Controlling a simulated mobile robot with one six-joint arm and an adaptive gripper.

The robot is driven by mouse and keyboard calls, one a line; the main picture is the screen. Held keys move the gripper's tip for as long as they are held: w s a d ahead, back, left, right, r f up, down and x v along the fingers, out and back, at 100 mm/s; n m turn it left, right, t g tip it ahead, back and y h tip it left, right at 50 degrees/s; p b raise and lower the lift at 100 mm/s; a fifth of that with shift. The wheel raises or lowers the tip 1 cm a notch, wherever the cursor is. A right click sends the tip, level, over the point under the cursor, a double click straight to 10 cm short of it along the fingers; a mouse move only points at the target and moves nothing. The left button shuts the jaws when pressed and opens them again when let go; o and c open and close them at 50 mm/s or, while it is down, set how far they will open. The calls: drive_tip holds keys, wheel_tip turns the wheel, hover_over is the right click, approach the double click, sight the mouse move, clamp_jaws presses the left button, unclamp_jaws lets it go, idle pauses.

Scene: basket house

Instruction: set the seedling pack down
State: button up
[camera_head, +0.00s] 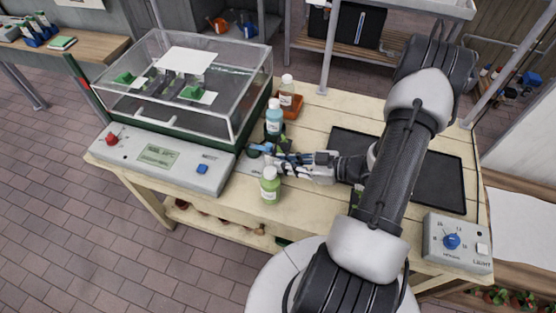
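My gripper (268,160) reaches left over the wooden table, among the bottles. Its fingertips are small and partly mixed with dark and blue shapes, so I cannot tell whether they are open or shut. I cannot clearly make out a seedling pack in it. A small green patch (357,195) shows beside my arm, at the left part of a flat black tray (447,190); my arm hides most of it, and I cannot tell whether it is the pack. The rest of the black tray that shows looks bare.
A clear-lidded machine (185,130) with green items inside stands at the table's left. A green bottle (270,186), a blue bottle (275,118) and a pale bottle (287,92) stand near my gripper. A dial box (457,245) sits at the right corner.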

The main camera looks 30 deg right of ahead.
drive_tip(key=b+x, duration=0.1)
drive_tip(key=x, duration=0.3)
drive_tip(key=shift+w+a+f, duration=0.1)
drive_tip(key=shift+a+f, duration=0.05)
drive_tip(key=shift+a, duration=0.05)
drive_tip(key=shift+c, duration=0.2)
clamp_jaws()
idle(0.5)
